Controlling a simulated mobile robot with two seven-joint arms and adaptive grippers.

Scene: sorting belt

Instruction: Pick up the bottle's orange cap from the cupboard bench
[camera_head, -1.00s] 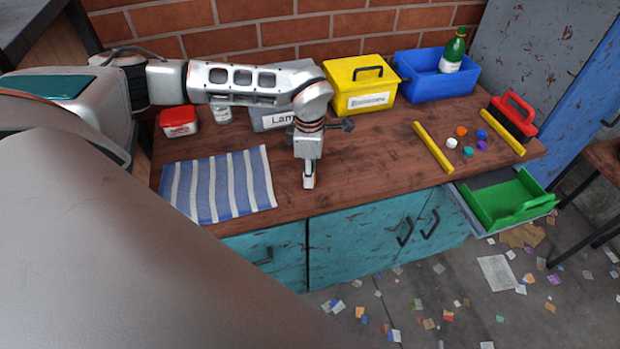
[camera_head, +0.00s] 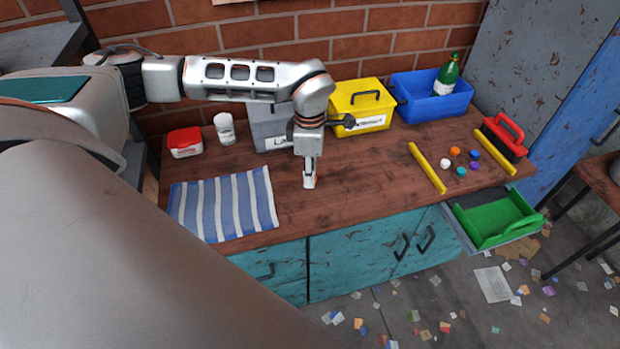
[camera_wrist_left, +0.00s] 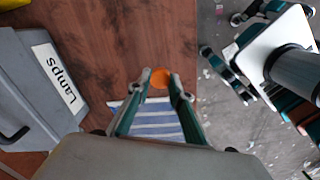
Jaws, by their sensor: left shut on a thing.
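My left gripper (camera_head: 309,184) is over the bench (camera_head: 350,205), right of the striped cloth. In the left wrist view its fingertips (camera_wrist_left: 160,80) are closed on a round orange cap (camera_wrist_left: 159,78). The cap is hidden in the head view. A different orange cap (camera_head: 455,152) lies at the right of the bench among several small coloured caps. The green bottle (camera_head: 446,76) leans in the blue bin (camera_head: 430,105). My right gripper (camera_wrist_left: 221,36) shows only in the left wrist view, away from the bench, its fingers apart and empty.
A blue-striped cloth (camera_head: 225,205), a red-lidded tub (camera_head: 185,143), a white jar (camera_head: 224,128), the grey Lamps box (camera_head: 270,128) and a yellow box (camera_head: 362,105) stand around the arm. Yellow bars (camera_head: 427,167) flank the caps. A green tray (camera_head: 495,220) sits beyond the front edge.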

